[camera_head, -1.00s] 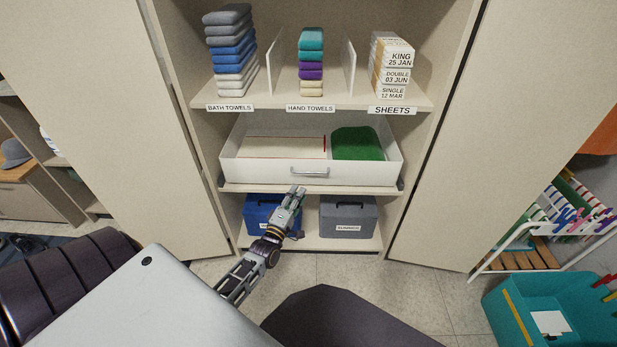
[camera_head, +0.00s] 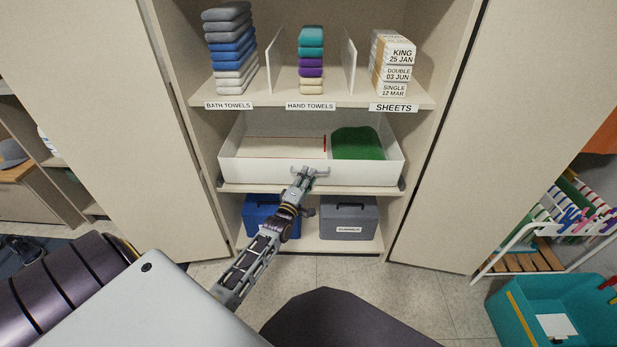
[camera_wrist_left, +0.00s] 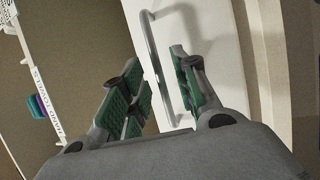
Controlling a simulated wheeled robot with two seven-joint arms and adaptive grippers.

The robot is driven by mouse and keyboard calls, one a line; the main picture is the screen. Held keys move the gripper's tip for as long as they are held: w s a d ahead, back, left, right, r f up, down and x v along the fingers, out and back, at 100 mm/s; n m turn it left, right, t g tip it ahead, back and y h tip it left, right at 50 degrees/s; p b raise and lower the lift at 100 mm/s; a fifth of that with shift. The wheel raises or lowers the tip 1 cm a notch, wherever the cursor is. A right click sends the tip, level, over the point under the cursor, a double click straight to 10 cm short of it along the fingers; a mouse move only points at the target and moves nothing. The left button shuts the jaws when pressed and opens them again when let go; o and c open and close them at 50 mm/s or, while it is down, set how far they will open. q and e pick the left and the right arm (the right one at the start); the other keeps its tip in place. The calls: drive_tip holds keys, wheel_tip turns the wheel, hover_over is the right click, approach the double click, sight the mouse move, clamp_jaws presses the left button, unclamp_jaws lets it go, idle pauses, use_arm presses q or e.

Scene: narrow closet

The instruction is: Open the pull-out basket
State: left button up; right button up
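The pull-out basket (camera_head: 250,174) is a white, open-topped box on the middle closet shelf, its front near the shelf's edge. A grey bar handle (camera_head: 325,170) is on its front and is partly hidden by my left gripper (camera_head: 304,173). In the left wrist view, my left gripper (camera_wrist_left: 156,62) is open, with green-padded fingers apart. The handle (camera_wrist_left: 152,45) lies between the fingertips in that view; no firm contact shows. The white basket front (camera_wrist_left: 215,45) is behind it. My right gripper is not in view.
The basket holds a green item (camera_head: 358,143) at right. Stacked towels (camera_head: 311,62) and sheets (camera_head: 392,62) stand on the shelf above. A blue box (camera_head: 260,212) and grey box (camera_head: 348,220) sit below. Open closet doors (camera_head: 455,150) flank both sides.

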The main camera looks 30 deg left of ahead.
use_arm(q)
drive_tip(key=shift+w+a+r, duration=0.1)
drive_tip(key=shift+w, duration=0.45)
drive_tip(key=shift+c, duration=0.4)
clamp_jaws()
